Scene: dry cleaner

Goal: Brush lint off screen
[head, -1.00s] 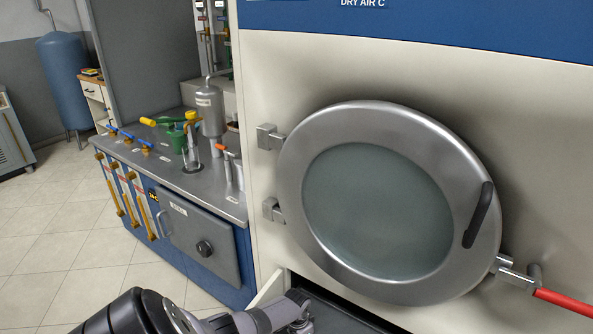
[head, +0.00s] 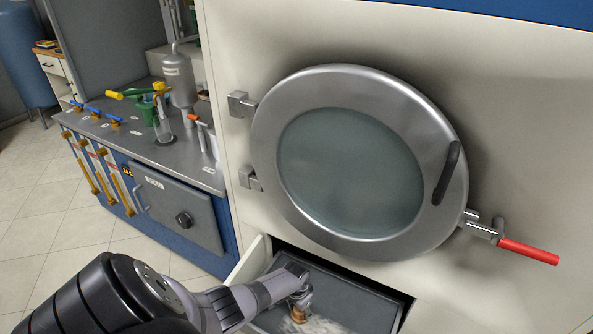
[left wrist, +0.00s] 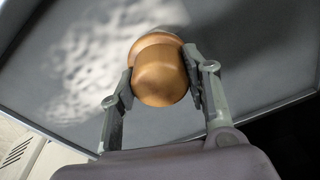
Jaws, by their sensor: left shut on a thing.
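The screen (head: 352,306) is a dark grey panel in the pulled-out drawer below the round door. Pale lint (head: 308,326) lies on it; in the left wrist view the lint (left wrist: 105,55) is a mottled whitish patch at the upper left. My left gripper (head: 298,300) reaches in over the screen. In the left wrist view the gripper (left wrist: 162,82) is shut on a rounded orange-brown wooden handle (left wrist: 160,75), seemingly the brush's. The bristles are hidden beneath it, so I cannot tell whether they touch the screen. My right gripper is out of view.
The round door (head: 350,165) with a red-handled latch (head: 527,251) is closed above the drawer. The drawer front (head: 250,260) rises at the left. A steel counter (head: 150,150) with valves and a blue base stands further left. Tiled floor (head: 40,210) is open.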

